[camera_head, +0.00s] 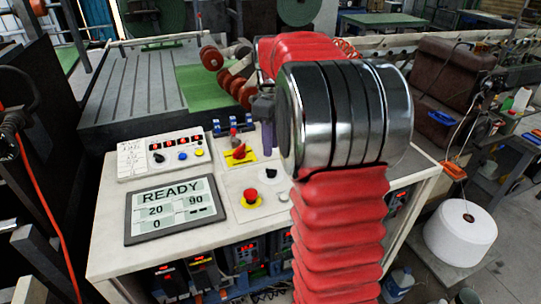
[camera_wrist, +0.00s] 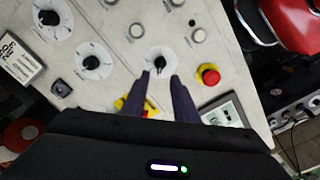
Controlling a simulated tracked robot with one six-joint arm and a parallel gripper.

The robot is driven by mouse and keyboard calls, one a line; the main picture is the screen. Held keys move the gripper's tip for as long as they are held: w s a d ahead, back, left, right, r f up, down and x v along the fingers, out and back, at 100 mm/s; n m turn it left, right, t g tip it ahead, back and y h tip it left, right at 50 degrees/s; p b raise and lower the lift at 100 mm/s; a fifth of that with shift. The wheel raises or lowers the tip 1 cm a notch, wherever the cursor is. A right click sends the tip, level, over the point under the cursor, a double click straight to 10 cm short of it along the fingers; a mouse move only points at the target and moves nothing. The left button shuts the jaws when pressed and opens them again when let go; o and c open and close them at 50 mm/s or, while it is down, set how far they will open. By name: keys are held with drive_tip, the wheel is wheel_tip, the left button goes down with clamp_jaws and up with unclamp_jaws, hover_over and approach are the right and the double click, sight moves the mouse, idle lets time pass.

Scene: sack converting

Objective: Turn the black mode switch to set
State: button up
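The black switch (camera_wrist: 159,62) sits on a round white dial plate on the pale panel, near the red emergency stop. I take it to be the mode switch; its labels are too small to read. It also shows in the head view (camera_head: 268,173), just below my gripper (camera_head: 268,142). In the wrist view my gripper (camera_wrist: 161,77) is open, its two dark fingers spread with the switch between and just beyond their tips. I cannot tell whether they touch it. The display (camera_head: 174,210) reads READY, 20, 90 and 0.
The red emergency stop (camera_head: 250,194) stands close to the switch. A red rotary handle on a yellow plate (camera_head: 239,155) is also near. More black knobs (camera_wrist: 91,62) on white dials lie left in the wrist view. A white roll (camera_head: 461,232) stands right of the console.

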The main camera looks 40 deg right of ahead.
wheel_tip(320, 180, up, 6)
drive_tip(key=shift+f, duration=0.25)
idle(0.5)
drive_tip(key=s+a+f+m+t, duration=0.2)
drive_tip(key=s+a+m, duration=0.1)
drive_tip(key=s+a, duration=0.7)
drive_tip(key=s+a+f+m+t, duration=0.3)
drive_tip(key=s+a, duration=0.8)
drive_tip(key=a, duration=0.3)
drive_tip(key=shift+a+t, duration=0.3)
drive_tip(key=shift+a, duration=0.1)
